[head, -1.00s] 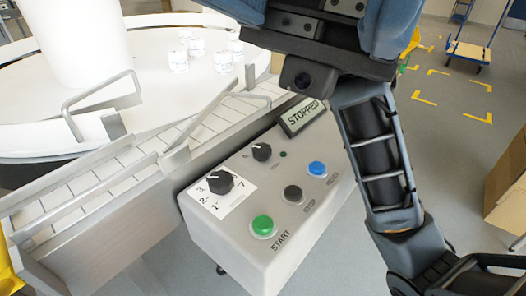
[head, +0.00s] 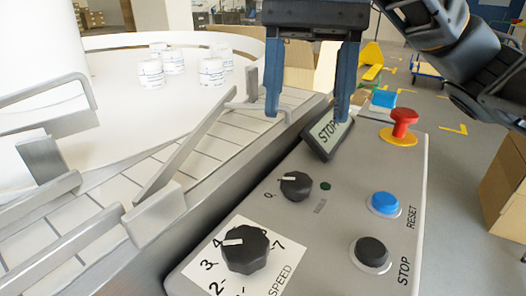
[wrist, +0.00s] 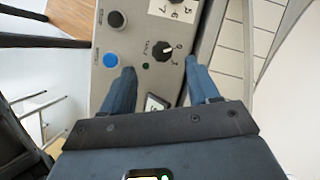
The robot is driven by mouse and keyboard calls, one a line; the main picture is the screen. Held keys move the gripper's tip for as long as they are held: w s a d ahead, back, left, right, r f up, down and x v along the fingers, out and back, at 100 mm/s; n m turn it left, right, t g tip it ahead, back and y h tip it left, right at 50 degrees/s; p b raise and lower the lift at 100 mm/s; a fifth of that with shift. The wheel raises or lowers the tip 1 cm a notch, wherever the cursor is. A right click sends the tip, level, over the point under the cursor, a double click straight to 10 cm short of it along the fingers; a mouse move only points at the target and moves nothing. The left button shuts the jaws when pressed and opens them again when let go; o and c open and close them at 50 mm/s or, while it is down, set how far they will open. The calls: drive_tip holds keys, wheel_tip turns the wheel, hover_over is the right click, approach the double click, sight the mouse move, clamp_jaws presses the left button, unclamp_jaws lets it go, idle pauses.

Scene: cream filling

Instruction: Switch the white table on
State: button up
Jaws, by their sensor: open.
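The white round table (head: 110,128) is at the left in the head view. Its grey control box (head: 335,215) stands in front. The small black switch knob (head: 296,185), beside a green lamp (head: 325,186), also shows in the wrist view (wrist: 162,51). The larger black speed knob (head: 245,249) is nearer. My gripper (head: 308,112) is open and empty, fingers down, above the far part of the box by the tilted display (head: 328,132), partly hidden by a finger. In the wrist view my fingertips (wrist: 158,66) lie either side of the small knob's line, apart from it.
A blue reset button (head: 384,204), a black stop button (head: 371,252) and a red mushroom button (head: 402,122) are on the box. A conveyor with metal guide rails (head: 185,150) runs along its left. Several white jars (head: 151,73) stand on the table. A cardboard box is at the right.

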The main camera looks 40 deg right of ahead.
sight(297, 178)
drive_tip(key=x, duration=0.2)
drive_tip(key=b+x, duration=0.1)
drive_tip(key=x, duration=0.4)
drive_tip(key=shift+w+d+f, duration=0.2)
drive_tip(key=shift+w+f, duration=0.1)
drive_tip(key=shift+f, duration=0.1)
drive_tip(key=c, duration=1)
